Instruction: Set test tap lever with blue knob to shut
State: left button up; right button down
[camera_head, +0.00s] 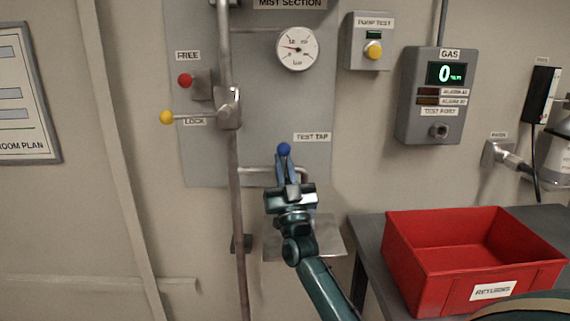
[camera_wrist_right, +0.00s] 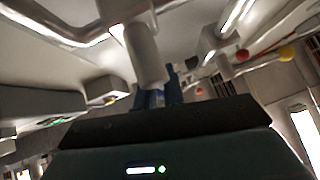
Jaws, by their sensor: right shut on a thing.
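The blue knob (camera_head: 284,149) of the test tap lever shows just above my right fingertips in the head view, below the TEST TAP label (camera_head: 312,137). My right gripper (camera_head: 287,170) points up from below and is shut on the lever beneath the knob. The lever shaft is mostly hidden behind the fingers. The test tap's pipe (camera_head: 256,170) runs in from the left and bends down beside the gripper. In the right wrist view my fingers (camera_wrist_right: 159,96) are partly hidden by a pale pipe end (camera_wrist_right: 145,55). My left gripper is not in view.
A vertical pipe (camera_head: 234,190) stands left of the gripper, with a yellow-knobbed lever (camera_head: 167,117) and a red knob (camera_head: 185,81) nearby. A metal tray (camera_head: 325,238) sits behind my right arm. A red returns bin (camera_head: 410,260) stands on the bench at right.

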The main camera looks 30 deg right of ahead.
dwell(0.3)
jog(key=c, duration=1.7)
grip_release()
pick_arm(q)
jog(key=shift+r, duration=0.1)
pick_arm(e)
jog(key=shift+o, duration=1)
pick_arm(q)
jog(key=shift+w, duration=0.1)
